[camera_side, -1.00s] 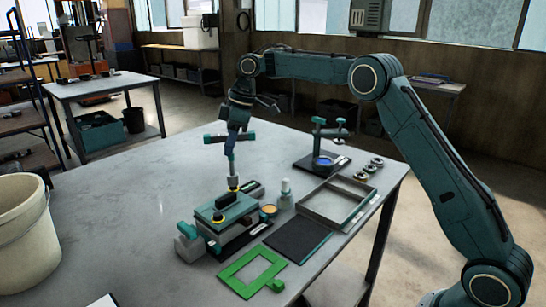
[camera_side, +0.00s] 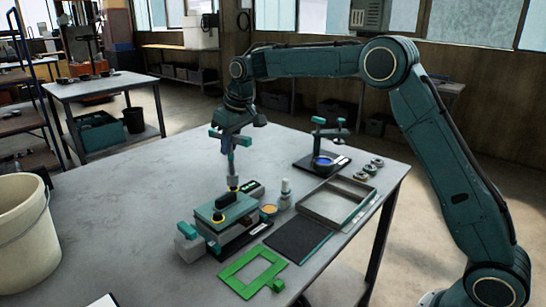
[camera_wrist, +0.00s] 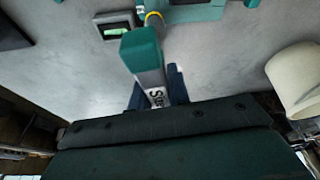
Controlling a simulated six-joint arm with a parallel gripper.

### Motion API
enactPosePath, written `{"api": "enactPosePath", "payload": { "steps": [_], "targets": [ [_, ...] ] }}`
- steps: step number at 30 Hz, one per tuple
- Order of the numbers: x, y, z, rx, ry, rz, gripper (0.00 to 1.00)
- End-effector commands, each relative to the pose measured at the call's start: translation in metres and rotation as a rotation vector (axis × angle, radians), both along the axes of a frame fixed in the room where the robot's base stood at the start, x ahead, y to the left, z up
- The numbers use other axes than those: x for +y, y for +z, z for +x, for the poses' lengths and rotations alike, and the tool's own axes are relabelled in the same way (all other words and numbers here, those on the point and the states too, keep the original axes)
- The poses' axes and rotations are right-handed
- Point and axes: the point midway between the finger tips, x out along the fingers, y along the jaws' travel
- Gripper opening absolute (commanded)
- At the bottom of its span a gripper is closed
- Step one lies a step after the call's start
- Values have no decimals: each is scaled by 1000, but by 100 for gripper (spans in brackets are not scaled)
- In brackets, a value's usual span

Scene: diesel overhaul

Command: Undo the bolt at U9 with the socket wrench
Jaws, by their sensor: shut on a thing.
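My gripper (camera_side: 230,142) is shut on the socket wrench (camera_side: 232,166), which stands upright below it. In the wrist view the wrench's teal body (camera_wrist: 141,48) and white lettered label rise between my gripper's dark fingers (camera_wrist: 156,88). The wrench's grey socket end is down at a yellow-ringed spot (camera_side: 233,189) at the back of the teal-topped engine block (camera_side: 226,208). A yellow ring (camera_wrist: 153,16) shows past the wrench in the wrist view. The bolt itself is hidden, and I cannot read a U9 mark.
A small box with a green display (camera_side: 252,190) stands close to the wrench. A white bottle (camera_side: 285,193), an empty grey tray (camera_side: 316,210), a dark mat (camera_side: 296,240) and a green frame (camera_side: 251,271) lie to the right and front. A bucket (camera_side: 24,228) is at far left.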

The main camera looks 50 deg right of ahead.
Motion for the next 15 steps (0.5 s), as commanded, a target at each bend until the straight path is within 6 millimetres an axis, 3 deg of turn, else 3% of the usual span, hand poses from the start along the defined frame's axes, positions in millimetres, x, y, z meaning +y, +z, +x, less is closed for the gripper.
{"api": "enactPosePath", "payload": {
  "steps": [6,15],
  "targets": [
    [0,1,0,-2,-140,0,0],
    [0,1,0,-2,-154,0,0]
  ]
}}
